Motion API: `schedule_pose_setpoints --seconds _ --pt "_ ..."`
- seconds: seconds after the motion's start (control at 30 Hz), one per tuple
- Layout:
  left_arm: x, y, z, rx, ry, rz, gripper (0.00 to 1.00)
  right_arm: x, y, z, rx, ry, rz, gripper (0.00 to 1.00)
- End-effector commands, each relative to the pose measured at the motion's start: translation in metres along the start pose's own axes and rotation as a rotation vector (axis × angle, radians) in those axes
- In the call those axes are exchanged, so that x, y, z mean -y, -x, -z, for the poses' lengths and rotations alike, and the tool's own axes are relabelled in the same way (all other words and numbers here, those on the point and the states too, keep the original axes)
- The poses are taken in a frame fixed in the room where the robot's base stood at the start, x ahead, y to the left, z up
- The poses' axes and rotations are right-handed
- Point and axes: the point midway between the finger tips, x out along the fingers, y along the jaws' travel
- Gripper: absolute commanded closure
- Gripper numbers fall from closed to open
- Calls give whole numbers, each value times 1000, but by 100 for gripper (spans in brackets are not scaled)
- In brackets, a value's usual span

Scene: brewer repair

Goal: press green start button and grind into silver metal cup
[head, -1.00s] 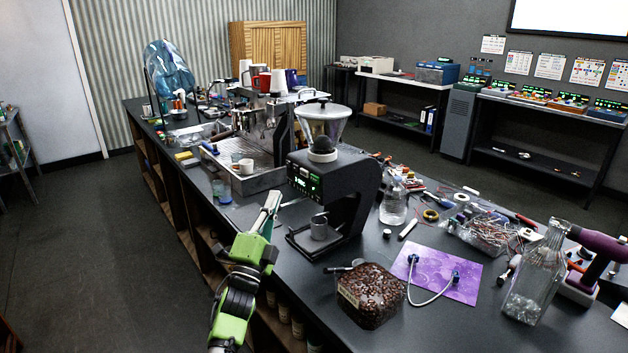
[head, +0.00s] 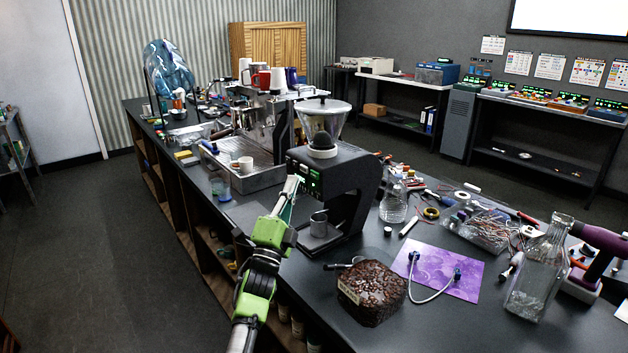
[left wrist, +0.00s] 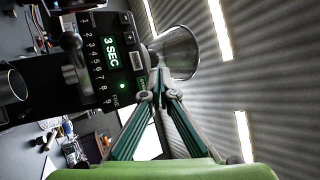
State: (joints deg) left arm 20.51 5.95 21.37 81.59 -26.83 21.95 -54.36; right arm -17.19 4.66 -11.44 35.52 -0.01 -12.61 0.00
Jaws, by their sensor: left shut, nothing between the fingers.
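The black coffee grinder (head: 350,172) stands on the bench with a clear hopper on top. Its front panel shows a lit green "3 SEC" display (left wrist: 110,52) in the left wrist view, with a small green light (left wrist: 122,86) beside the number keys. I cannot tell for sure whether that light is the start button. The silver metal cup (head: 318,225) stands upright on the grinder's base, below the panel. My left gripper (head: 294,184) is shut and empty, its tips close in front of the panel; contact is unclear. My right gripper is not in view.
An espresso machine (head: 250,140) stands behind the grinder. A bag of coffee beans (head: 371,292), a purple mat (head: 438,270) and a glass bottle (head: 538,275) sit nearer and to the right. Tools and wires clutter the bench right of the grinder.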

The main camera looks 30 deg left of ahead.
Motion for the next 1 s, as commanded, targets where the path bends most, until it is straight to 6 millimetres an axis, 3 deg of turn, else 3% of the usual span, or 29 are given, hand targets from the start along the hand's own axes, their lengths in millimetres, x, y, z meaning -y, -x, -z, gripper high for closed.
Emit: schedule_pose_setpoints --seconds 0.1,0.3,1.0 --pt "-11 -9 8 0 2 1 100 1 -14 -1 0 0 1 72" --pt "-16 -20 15 0 2 1 100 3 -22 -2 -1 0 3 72" --pt "-17 -23 17 0 1 0 100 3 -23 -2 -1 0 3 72"
